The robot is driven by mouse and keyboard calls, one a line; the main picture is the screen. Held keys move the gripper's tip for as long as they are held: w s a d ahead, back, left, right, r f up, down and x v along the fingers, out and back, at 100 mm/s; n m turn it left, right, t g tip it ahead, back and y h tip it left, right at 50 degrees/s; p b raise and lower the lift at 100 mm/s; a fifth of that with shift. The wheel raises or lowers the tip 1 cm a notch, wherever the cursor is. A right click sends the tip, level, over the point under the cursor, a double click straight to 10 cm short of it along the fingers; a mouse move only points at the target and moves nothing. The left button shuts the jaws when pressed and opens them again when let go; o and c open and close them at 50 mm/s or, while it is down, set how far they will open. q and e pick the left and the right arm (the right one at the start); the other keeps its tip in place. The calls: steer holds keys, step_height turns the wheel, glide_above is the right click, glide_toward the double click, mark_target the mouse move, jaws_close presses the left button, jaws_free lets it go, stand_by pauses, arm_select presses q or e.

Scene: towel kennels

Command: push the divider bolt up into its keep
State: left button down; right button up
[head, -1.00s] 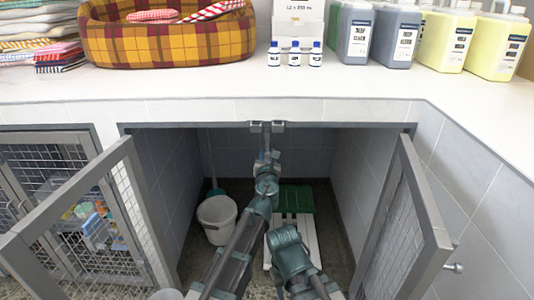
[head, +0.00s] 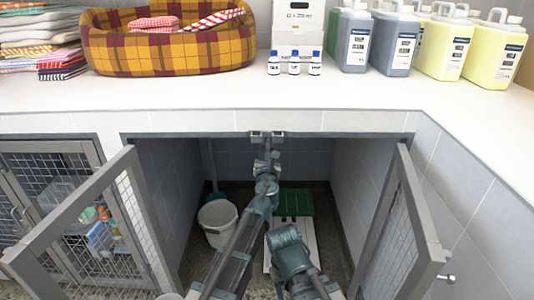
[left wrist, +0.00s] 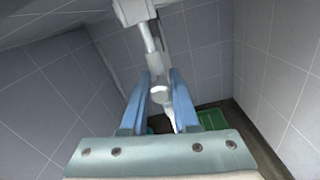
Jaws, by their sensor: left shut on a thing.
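The divider bolt is a pale metal rod (left wrist: 150,38) with a round knob (left wrist: 160,94) in the left wrist view. Its upper end meets a light bracket (left wrist: 134,11), which looks like the keep; how far it enters I cannot tell. My left gripper (left wrist: 157,82) is shut on the bolt, with blue fingers either side of the knob. In the head view the left gripper (head: 267,152) points up under the grey bracket (head: 266,134) at the middle of the opening's top edge. The bolt is mostly hidden there.
Mesh doors stand open at left (head: 130,200) and right (head: 402,225) of the kennel. Inside are a white bucket (head: 216,221) and a green-and-white slatted thing (head: 294,203). The counter (head: 200,100) overhangs, holding a plaid bed (head: 170,45), small bottles and jugs.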

arm_select(q)
steer(key=c, duration=0.7)
jaws_free()
steer(key=shift+r, duration=0.1)
steer(key=shift+s, duration=0.1)
